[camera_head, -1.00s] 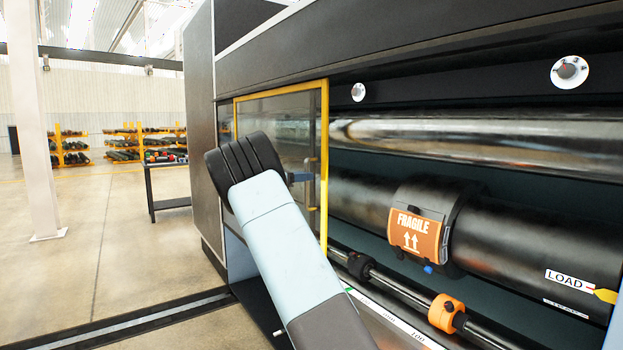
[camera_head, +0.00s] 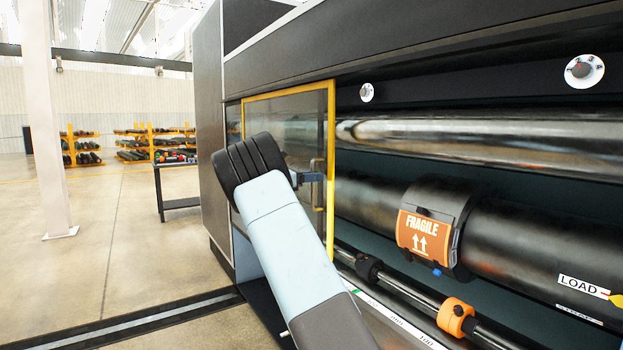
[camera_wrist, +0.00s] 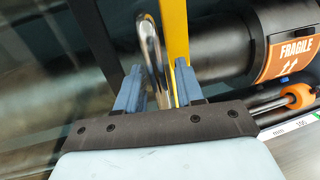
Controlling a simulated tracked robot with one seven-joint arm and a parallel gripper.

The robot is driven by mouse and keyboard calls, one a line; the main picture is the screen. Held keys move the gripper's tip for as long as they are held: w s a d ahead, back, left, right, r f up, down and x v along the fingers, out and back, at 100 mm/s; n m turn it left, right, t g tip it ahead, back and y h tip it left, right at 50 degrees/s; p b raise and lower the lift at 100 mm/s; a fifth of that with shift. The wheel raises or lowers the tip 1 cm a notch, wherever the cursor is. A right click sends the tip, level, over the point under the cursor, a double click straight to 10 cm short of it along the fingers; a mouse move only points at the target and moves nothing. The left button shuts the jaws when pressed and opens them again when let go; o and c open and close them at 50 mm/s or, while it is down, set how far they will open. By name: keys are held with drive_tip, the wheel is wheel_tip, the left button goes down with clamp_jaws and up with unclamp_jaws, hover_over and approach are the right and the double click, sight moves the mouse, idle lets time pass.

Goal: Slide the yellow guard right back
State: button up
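The yellow guard (camera_head: 331,150) is a yellow-framed clear panel at the left end of the machine's opening in the head view. Its yellow upright also shows in the wrist view (camera_wrist: 174,30). A shiny bar handle (camera_wrist: 151,50) stands beside that upright. My gripper (camera_wrist: 158,85) has its two blue fingers apart, one on each side of the handle. Gaps show between the fingers and the bar, so it looks open. In the head view my gripper (camera_head: 312,178) is at the guard's right edge, partly hidden behind my wrist.
A black roller with an orange FRAGILE label (camera_head: 424,235) lies right of the guard. A thinner rod with an orange collar (camera_head: 455,317) runs below it. A shiny roller (camera_head: 480,145) runs above. Open floor (camera_head: 120,240) lies to the left.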

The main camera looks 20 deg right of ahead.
drive_tip(key=a, duration=1.3)
drive_tip(key=shift+w+a, duration=0.35)
drive_tip(key=shift+f, duration=0.1)
drive_tip(key=s+d+m+t+y, duration=0.1)
drive_tip(key=s+d+m+y, duration=0.35)
drive_tip(key=s, duration=0.65)
drive_tip(key=s+d+m+y, duration=0.3)
drive_tip(key=s+y, duration=0.3)
drive_tip(key=s, duration=0.6)
drive_tip(key=s+a+f+m+t+y, duration=0.2)
drive_tip(key=s+a+m, duration=0.1)
drive_tip(key=s, duration=0.7)
drive_tip(key=s+a+f+m+t+y, duration=0.1)
drive_tip(key=s+a+f+m+y, duration=0.1)
drive_tip(key=s+a, duration=0.4)
drive_tip(key=s+a+f+m+t+y, duration=0.2)
drive_tip(key=s+a+m, duration=0.3)
drive_tip(key=s, duration=1)
drive_tip(key=shift+f+t+y, duration=0.3)
drive_tip(key=shift+f+y, duration=0.1)
drive_tip(key=shift+y, duration=0.35)
